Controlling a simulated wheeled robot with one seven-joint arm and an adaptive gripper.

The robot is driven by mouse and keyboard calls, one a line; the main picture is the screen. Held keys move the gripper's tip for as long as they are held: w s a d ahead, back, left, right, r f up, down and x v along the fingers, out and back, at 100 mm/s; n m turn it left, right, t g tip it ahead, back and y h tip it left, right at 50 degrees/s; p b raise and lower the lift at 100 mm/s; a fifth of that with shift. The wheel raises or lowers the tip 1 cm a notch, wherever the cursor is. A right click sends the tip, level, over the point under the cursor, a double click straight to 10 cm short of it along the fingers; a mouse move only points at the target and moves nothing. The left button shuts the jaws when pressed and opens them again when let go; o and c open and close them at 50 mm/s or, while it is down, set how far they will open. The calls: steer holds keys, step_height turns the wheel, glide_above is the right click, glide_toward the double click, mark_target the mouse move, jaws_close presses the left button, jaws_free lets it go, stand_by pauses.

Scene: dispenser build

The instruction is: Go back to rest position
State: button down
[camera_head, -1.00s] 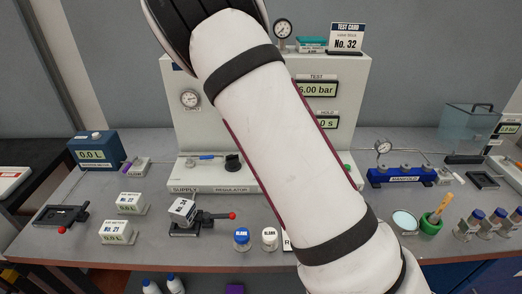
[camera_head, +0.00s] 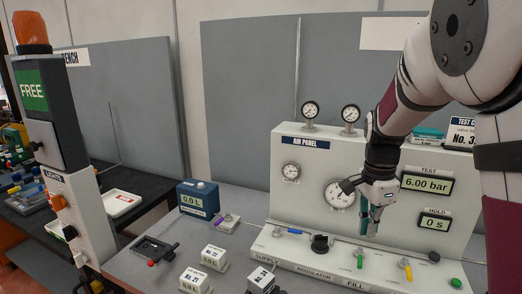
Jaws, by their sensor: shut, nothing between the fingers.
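My gripper (camera_head: 371,230) hangs from my white arm at the right, fingers pointing down. It is shut and holds nothing that I can see. It is in front of the white air panel (camera_head: 318,150), to the right of its large round gauge (camera_head: 338,194). The fingertips show just above the green-handled valve (camera_head: 359,253) by the FILL label; I cannot tell whether they touch anything.
The panel displays read 6.00 bar (camera_head: 427,184) and 0 s (camera_head: 434,223). A black regulator knob (camera_head: 320,243) and a yellow valve handle (camera_head: 407,270) stand nearby. A blue meter box (camera_head: 198,198) and small white blocks (camera_head: 214,257) lie left. A signal post showing FREE (camera_head: 33,91) stands far left.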

steer(key=s+a+r+n+t, duration=0.2)
steer(key=s+r+n, duration=0.3)
steer(key=s+n, duration=0.3)
steer(key=s+a+r+n+t, duration=0.3)
steer(key=s+a+r+n, duration=0.2)
steer(key=s, duration=1.1)
steer(key=n, duration=0.3)
steer(key=shift+r+n+y, duration=0.3)
steer(key=shift+r+n, duration=0.05)
steer(key=shift+n, duration=0.05)
steer(key=shift+w+d, duration=0.1)
steer(key=shift+d, duration=0.05)
